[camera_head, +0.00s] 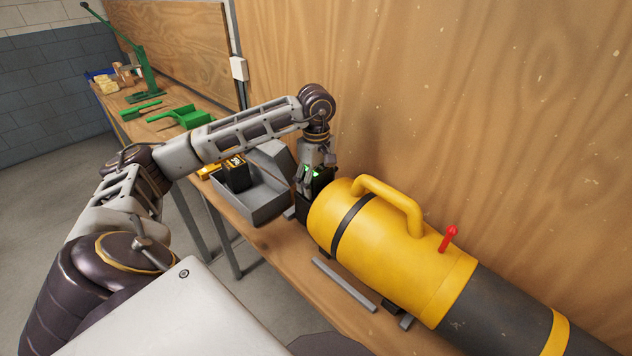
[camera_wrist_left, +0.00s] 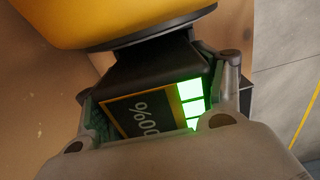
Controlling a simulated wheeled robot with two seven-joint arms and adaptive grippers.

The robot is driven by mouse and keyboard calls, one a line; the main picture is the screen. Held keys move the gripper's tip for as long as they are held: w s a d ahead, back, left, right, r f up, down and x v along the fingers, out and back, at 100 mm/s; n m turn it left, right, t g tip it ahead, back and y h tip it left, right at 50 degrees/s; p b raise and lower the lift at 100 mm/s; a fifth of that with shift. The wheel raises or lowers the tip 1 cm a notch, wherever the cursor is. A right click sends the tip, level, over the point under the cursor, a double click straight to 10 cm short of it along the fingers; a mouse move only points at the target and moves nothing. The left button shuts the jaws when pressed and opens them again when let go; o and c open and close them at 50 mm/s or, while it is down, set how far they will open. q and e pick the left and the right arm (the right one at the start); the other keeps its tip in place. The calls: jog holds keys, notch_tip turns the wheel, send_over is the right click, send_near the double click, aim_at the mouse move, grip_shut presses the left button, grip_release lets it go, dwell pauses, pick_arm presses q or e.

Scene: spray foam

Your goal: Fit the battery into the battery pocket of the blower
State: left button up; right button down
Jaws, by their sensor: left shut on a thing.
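The blower (camera_head: 400,250) is a yellow cylinder with a yellow handle, a red lever and a dark grey tube, lying on the bench; its yellow body also shows at the top of the wrist view (camera_wrist_left: 110,18). My left gripper (camera_head: 314,180) is at its left end, shut on a dark battery (camera_wrist_left: 150,75) with a percentage label and lit green bars. The battery's far end meets dark parts under the yellow body. The battery pocket is mostly hidden, and I cannot tell how deep the battery sits. My right gripper is not in view.
A grey open case (camera_head: 268,207) left of the blower holds another black battery (camera_head: 236,174) with a yellow-edged label. A grey bar (camera_head: 343,284) lies in front of the blower. A wooden wall rises close behind. Green tools (camera_head: 190,116) lie farther along the bench.

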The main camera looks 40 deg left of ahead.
pick_arm(q)
jog(key=shift+f+b, duration=0.6)
jog(key=shift+f, duration=0.2)
jog(key=o, duration=1.5)
jog(key=shift+r, duration=0.15)
